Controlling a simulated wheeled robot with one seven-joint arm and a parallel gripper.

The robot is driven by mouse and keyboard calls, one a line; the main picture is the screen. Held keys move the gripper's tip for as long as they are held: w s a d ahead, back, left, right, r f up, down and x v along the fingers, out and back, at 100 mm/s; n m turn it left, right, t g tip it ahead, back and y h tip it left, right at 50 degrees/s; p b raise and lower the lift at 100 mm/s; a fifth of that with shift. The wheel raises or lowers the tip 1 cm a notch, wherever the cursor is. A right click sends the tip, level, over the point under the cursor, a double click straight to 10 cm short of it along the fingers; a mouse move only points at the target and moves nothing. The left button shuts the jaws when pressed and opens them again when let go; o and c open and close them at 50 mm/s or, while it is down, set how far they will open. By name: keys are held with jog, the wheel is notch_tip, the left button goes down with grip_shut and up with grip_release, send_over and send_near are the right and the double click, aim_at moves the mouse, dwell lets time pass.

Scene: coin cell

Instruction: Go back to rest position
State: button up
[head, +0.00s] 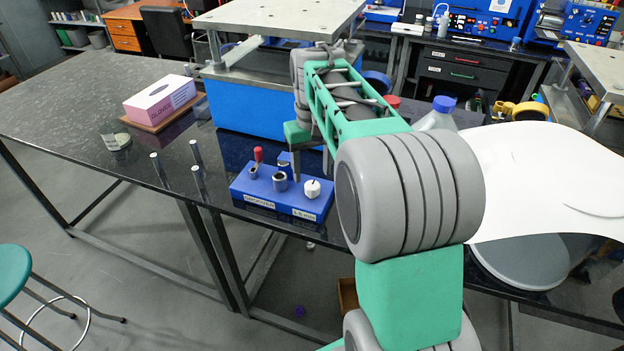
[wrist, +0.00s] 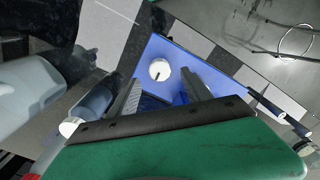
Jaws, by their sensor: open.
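My gripper (head: 297,163) hangs point-down above the back of a blue block (head: 258,191) on the black table. In the wrist view its two fingers (wrist: 164,90) are spread apart with nothing visible held between them. The blue block also shows in the wrist view (wrist: 203,62), beyond the fingertips. It bears a white knob-like piece (head: 313,188), a metal cylinder (head: 280,182) and a red-handled tool (head: 257,158). The white piece sits ahead of the fingers in the wrist view (wrist: 160,70). My arm hides part of the table behind it.
A blue press (head: 250,105) stands behind the block. Several metal posts (head: 160,168) stand to the left, with a pink box (head: 159,99) farther back. The left table end is mostly clear.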

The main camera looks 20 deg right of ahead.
notch_tip(320, 180, up, 4)
jog(key=shift+f, duration=0.2)
jog(key=s+a+f+t, duration=0.1)
jog(key=s+a+f, duration=0.3)
jog(key=s, duration=0.3)
jog(key=s+a+f+n+t, duration=0.1)
jog(key=s+a+f+t, duration=0.1)
jog(key=s+a+f, duration=0.2)
jog(key=s+a, duration=0.2)
jog(key=s, duration=0.2)
jog(key=shift+a+f, duration=0.25)
jog(key=shift+a, duration=0.1)
jog(key=shift+s, duration=0.1)
